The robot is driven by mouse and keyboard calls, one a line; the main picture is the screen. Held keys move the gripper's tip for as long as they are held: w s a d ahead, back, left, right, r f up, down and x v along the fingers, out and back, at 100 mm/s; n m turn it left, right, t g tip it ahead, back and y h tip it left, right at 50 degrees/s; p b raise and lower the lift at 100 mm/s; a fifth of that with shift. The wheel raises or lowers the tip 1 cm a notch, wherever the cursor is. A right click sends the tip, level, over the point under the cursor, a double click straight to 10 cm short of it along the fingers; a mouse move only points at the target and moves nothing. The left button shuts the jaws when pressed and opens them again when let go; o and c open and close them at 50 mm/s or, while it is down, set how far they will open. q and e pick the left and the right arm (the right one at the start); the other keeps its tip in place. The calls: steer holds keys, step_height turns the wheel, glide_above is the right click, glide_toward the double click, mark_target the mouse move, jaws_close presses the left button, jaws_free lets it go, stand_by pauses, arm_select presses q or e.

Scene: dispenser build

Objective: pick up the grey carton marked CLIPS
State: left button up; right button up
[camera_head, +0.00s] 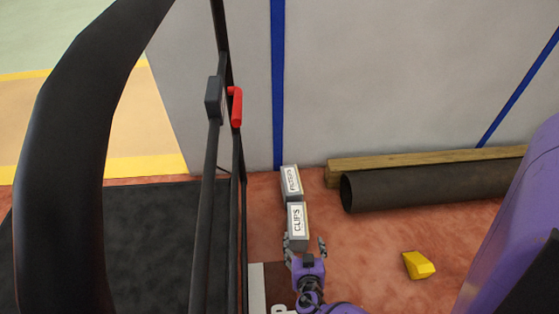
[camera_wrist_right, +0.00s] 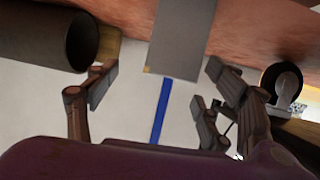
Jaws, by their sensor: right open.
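The grey carton marked CLIPS (camera_head: 297,220) stands on the reddish floor, its white label facing up. My right gripper (camera_head: 304,244) is open at the carton's near end, with one finger on each side of it in the picture. In the right wrist view a plain grey carton face (camera_wrist_right: 184,42) lies ahead of the open fingers (camera_wrist_right: 161,70), nearer the right finger. I cannot tell whether any finger touches it. My left gripper is not in view.
A second grey labelled carton (camera_head: 291,182) stands directly behind the CLIPS carton. A dark pipe (camera_head: 430,186) and a wooden beam (camera_head: 400,162) lie along the wall. A black frame with a red handle (camera_head: 236,107) rises on the left. A yellow block (camera_head: 418,265) lies at right.

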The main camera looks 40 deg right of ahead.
mark_target(298, 236)
steer(key=shift+w+a+f+t+b, duration=0.1)
steer(key=shift+w+a+t+b, duration=0.1)
steer(key=shift+w, duration=0.3)
steer(key=shift+w+a+f+t+b, duration=0.1)
steer(key=shift+w+a, duration=0.1)
steer(key=shift+w, duration=0.25)
steer(key=shift+w+d+r, duration=0.1)
steer(key=shift+r, duration=0.15)
steer(key=shift+x, duration=1.05)
steer(key=x, duration=0.1)
steer(key=b+x, duration=0.1)
steer(key=x, duration=0.1)
steer(key=r+x, duration=0.1)
steer(key=x, duration=0.1)
steer(key=shift+w+d+f+b, duration=0.15)
steer(key=shift+d+b, duration=0.2)
steer(key=shift+b, duration=0.05)
steer(key=shift+w+d+f, duration=0.2)
steer(key=shift+w+d, duration=0.05)
steer(key=shift+w, duration=0.1)
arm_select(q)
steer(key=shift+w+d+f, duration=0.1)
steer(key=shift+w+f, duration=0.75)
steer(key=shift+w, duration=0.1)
arm_select(e)
steer(key=c, duration=1.6)
steer(key=shift+r, duration=0.1)
steer(key=shift+c, duration=1)
